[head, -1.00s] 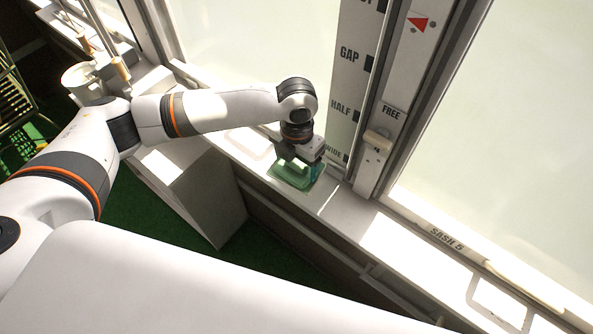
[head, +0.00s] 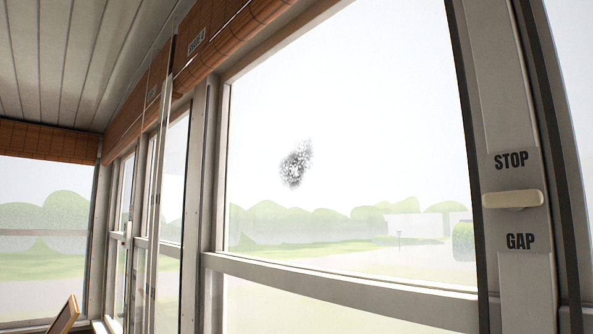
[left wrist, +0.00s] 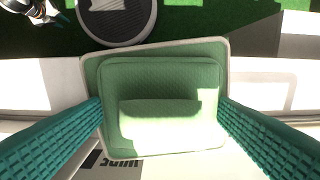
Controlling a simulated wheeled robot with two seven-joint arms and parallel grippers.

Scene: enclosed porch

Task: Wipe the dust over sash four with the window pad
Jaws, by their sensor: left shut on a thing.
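A grey speckled dust patch (head: 296,164) marks the upper pane of a large window (head: 370,110) in the head view. A small tag (head: 196,40) on the rolled blind above its left edge seems to read sash 4. In the left wrist view the green window pad (left wrist: 160,75), with a raised grip block on its back, lies between the teal fingers of my left gripper (left wrist: 160,108), which is shut on it. The pad is over the pale sill; whether it touches the sill I cannot tell. Neither gripper shows in the head view.
A post with STOP and GAP marks and a cream latch (head: 513,200) stands right of the window. A cross rail (head: 340,285) runs below the dusty pane. Green floor (left wrist: 190,22) and a round dark-topped thing (left wrist: 117,18) show in the left wrist view.

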